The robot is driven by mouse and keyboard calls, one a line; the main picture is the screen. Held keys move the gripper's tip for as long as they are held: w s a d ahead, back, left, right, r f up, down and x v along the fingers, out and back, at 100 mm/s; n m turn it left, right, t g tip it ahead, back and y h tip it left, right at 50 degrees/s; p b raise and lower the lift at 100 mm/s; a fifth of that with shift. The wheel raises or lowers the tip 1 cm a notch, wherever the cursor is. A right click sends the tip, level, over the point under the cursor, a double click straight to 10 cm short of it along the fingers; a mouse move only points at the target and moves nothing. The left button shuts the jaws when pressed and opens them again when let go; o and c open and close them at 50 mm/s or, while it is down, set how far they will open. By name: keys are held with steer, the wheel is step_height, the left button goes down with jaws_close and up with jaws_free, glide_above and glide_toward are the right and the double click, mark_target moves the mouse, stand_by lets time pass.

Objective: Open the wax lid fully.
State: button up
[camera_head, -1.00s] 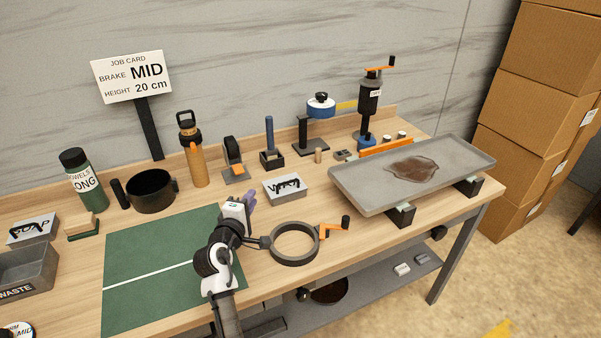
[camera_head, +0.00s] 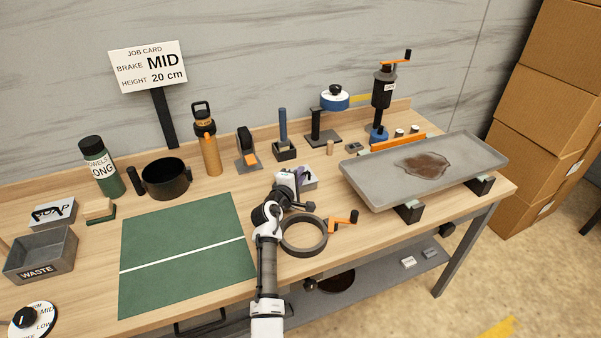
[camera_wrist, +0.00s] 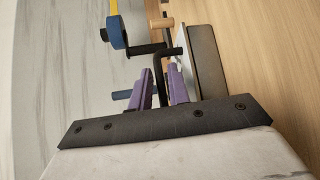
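The wax box (camera_head: 311,184) is a small grey box, mostly hidden behind my gripper (camera_head: 301,174) in the head view. In the wrist view its dark grey side (camera_wrist: 208,62) is to the right, with the pale lid (camera_wrist: 182,66) lying along it, seemingly shut. A black bar handle (camera_wrist: 160,62) stands out from the lid. My gripper (camera_wrist: 160,84) has purple fingers, apart, with the handle between or just beyond their tips. I cannot tell whether they touch it.
A crank ring (camera_head: 304,237) stands just right of my wrist. The grey tray (camera_head: 375,200) with a brown stain is further right. A blue-handled tool (camera_head: 283,130) stands behind the box. The green mat (camera_head: 185,275) on the left is clear.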

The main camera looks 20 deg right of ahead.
steer(key=shift+w+d, duration=0.4)
steer(key=shift+w, duration=0.05)
steer(key=shift+c, duration=0.5)
jaws_close()
